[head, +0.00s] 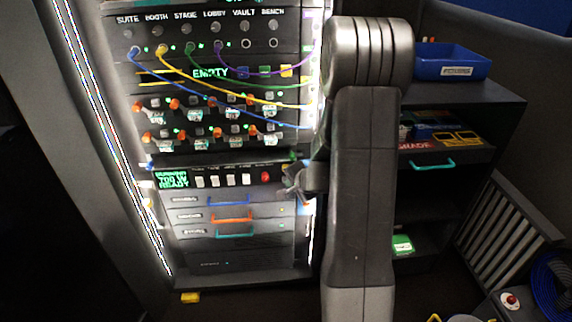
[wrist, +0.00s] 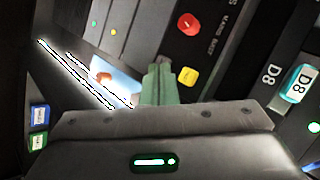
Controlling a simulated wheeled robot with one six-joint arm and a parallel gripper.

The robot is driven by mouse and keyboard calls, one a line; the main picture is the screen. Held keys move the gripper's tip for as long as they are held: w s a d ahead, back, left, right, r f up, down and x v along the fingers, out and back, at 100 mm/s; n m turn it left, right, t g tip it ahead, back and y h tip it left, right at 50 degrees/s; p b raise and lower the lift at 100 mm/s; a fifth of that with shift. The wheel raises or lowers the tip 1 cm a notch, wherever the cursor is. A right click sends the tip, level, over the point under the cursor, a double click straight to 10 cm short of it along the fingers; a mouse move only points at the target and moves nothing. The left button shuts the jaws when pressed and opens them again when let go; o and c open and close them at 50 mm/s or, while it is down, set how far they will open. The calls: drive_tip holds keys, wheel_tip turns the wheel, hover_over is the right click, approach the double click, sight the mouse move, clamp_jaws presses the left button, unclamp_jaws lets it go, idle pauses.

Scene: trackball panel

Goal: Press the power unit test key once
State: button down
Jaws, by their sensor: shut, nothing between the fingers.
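The power unit (head: 180,167) is a dark panel in the rack, with a green-lettered display, several pale keys (head: 230,180) and a round red button (head: 265,176). My gripper (head: 286,180) is at the unit's right end, partly hidden by my arm. In the wrist view its green fingers (wrist: 157,68) are shut and empty. The red button (wrist: 188,24) shows up and right of the fingertips. A small yellow key (wrist: 187,76) lies just right of the fingers; its label is not readable, so I cannot tell if it is the test key. Contact with it is not visible.
Drawers with coloured handles (head: 230,218) are below. A shelf with a blue bin (head: 450,63) stands at the right. My arm blocks the area between rack and shelf.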

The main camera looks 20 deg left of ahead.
drive_tip(key=shift+w+a+p, duration=0.25)
drive_tip(key=shift+w+a, duration=0.25)
drive_tip(key=shift+w, duration=0.3)
drive_tip(key=shift+w+a+p, duration=0.2)
drive_tip(key=shift+w+a, duration=0.3)
drive_tip(key=shift+w, duration=0.3)
idle(0.9)
drive_tip(key=shift+w+a, duration=0.2)
drive_tip(key=shift+w, duration=0.15)
drive_tip(key=shift+w+a, duration=0.2)
drive_tip(key=shift+w, duration=0.15)
idle(0.6)
drive_tip(key=shift+s, duration=0.1)
drive_tip(key=shift+s+d+b, duration=0.45)
drive_tip(key=shift+s+b, duration=0.2)
drive_tip(key=shift+b, duration=0.1)
